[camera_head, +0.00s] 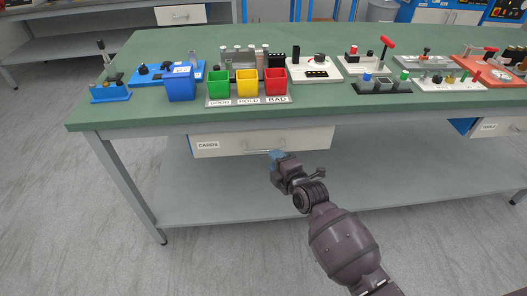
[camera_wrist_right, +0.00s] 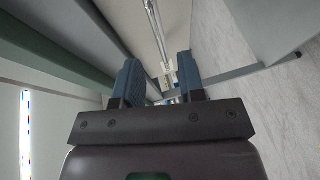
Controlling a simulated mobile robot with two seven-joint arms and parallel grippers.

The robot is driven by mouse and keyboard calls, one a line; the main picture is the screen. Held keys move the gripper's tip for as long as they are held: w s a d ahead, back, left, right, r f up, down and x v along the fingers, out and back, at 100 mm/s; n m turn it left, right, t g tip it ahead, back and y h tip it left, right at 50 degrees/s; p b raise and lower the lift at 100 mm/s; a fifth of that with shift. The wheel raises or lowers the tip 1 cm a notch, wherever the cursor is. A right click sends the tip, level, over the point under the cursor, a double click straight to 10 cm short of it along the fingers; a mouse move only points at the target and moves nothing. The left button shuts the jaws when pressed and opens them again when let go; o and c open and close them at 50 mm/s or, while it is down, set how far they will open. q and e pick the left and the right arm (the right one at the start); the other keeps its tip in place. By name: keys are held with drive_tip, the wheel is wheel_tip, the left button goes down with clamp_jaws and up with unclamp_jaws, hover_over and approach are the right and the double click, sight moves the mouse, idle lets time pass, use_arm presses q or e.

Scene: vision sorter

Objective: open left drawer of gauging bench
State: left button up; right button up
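The left drawer (camera_head: 225,143) hangs under the green-topped bench (camera_head: 330,114). It has a pale front, a label at its left end and a metal bar handle (camera_head: 250,149). I cannot tell whether its front stands out slightly. My right gripper (camera_head: 275,155) has blue fingertips and is at the right end of the handle. In the right wrist view, its two fingers (camera_wrist_right: 160,76) are apart, and the handle bar (camera_wrist_right: 154,25) runs ahead of the gap between them. Contact with the bar cannot be made out. My left gripper is not in view.
On the bench stand blue, green, yellow and red bins (camera_head: 247,84) and several fixtures. Another drawer (camera_head: 488,127) hangs at the far right. A grey lower shelf (camera_head: 350,183) lies below the drawer. The floor in front is clear apart from my right arm.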

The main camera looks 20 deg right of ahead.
sight(265, 150)
drive_tip(key=shift+b+x, duration=0.85)
drive_tip(key=shift+x, duration=2.45)
clamp_jaws()
